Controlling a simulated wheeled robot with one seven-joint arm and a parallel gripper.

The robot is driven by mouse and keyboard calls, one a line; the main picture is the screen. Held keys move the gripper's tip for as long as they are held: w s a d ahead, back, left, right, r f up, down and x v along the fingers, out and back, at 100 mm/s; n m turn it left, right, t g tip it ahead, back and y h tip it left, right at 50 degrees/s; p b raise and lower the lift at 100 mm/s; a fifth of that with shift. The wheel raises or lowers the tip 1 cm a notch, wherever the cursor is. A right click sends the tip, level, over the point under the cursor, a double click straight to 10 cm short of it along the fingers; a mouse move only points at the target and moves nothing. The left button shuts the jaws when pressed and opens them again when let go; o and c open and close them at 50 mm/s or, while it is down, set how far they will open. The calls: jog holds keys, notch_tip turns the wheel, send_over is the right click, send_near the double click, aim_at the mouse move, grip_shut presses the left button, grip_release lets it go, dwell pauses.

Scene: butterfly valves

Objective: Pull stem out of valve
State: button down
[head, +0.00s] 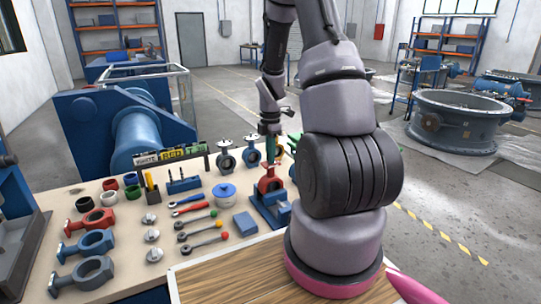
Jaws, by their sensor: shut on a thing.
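A red butterfly valve (270,183) stands upright in a blue holder (269,208) near the right side of the workbench. My gripper (271,155) points down directly above the valve and is shut on the valve's stem. The stem is mostly hidden by the fingers and too small to make out clearly. I cannot tell how much of the stem sits inside the valve body. My arm covers the area to the right of the holder.
The workbench (130,262) carries red, blue and grey valve bodies (90,245) at left, with ratchets (200,230), a blue round container (224,192) and a blue block (245,224) left of the holder. More valves (225,157) stand behind. A wooden board (235,278) lies in front.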

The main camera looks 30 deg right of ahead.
jog(key=shift+w+r, duration=0.1)
jog(key=shift+r, duration=3.35)
dwell(4.5)
